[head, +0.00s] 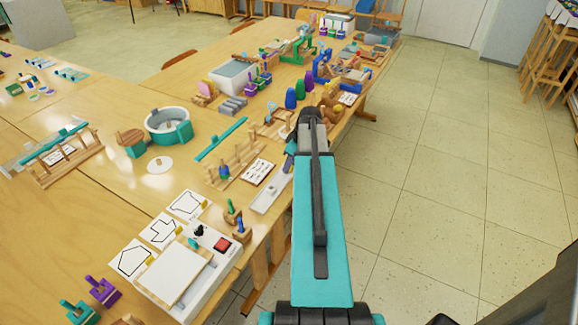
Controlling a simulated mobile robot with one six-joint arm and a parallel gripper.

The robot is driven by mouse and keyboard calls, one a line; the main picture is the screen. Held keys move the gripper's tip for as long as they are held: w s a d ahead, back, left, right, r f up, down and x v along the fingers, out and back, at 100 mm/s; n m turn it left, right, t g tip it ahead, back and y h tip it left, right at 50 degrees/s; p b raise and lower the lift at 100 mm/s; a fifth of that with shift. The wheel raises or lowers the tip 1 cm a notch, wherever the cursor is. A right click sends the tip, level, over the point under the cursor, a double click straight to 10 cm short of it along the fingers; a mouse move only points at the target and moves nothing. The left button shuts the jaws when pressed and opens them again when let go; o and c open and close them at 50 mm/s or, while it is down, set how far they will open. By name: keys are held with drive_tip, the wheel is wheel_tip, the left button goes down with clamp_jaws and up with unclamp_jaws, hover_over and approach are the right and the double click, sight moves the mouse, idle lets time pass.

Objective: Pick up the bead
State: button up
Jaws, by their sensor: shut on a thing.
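My teal arm rises from the bottom of the head view and reaches over the table's right edge. My gripper (288,163) shows only in part, at the arm's left side, just above a white tray (266,199). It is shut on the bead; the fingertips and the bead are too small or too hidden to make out. A wooden peg stand (233,168) with a blue piece low on one peg is left of the gripper.
A written card (258,172) lies by the tray. A white board with a red button (221,244) stands nearer. Farther along are green, blue and purple pegs (290,98) and several wooden tools. A round grey-white bowl (167,122) is left. The tiled floor (445,190) at right is clear.

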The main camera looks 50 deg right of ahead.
drive_tip(key=shift+r, duration=0.15)
drive_tip(key=shift+r+b, duration=0.5)
drive_tip(key=shift+r, duration=0.65)
drive_tip(key=s+a+r+b, duration=0.1)
drive_tip(key=s+a+b, duration=0.1)
drive_tip(key=s, duration=0.4)
drive_tip(key=s+a+b, duration=0.2)
drive_tip(key=s+b, duration=0.1)
drive_tip(key=s, duration=0.3)
drive_tip(key=shift+s+a+r, duration=0.25)
drive_tip(key=shift+s+r, duration=0.1)
drive_tip(key=b, duration=0.3)
drive_tip(key=shift+s, duration=0.25)
drive_tip(key=b, duration=0.3)
drive_tip(key=s+b, duration=0.1)
drive_tip(key=b, duration=0.2)
drive_tip(key=shift+a+r, duration=0.1)
drive_tip(key=shift+a, duration=0.2)
drive_tip(key=shift+s+a+r+b, duration=0.2)
drive_tip(key=shift+s+b, duration=0.2)
drive_tip(key=shift+b, duration=0.6)
drive_tip(key=shift+w+a, duration=0.1)
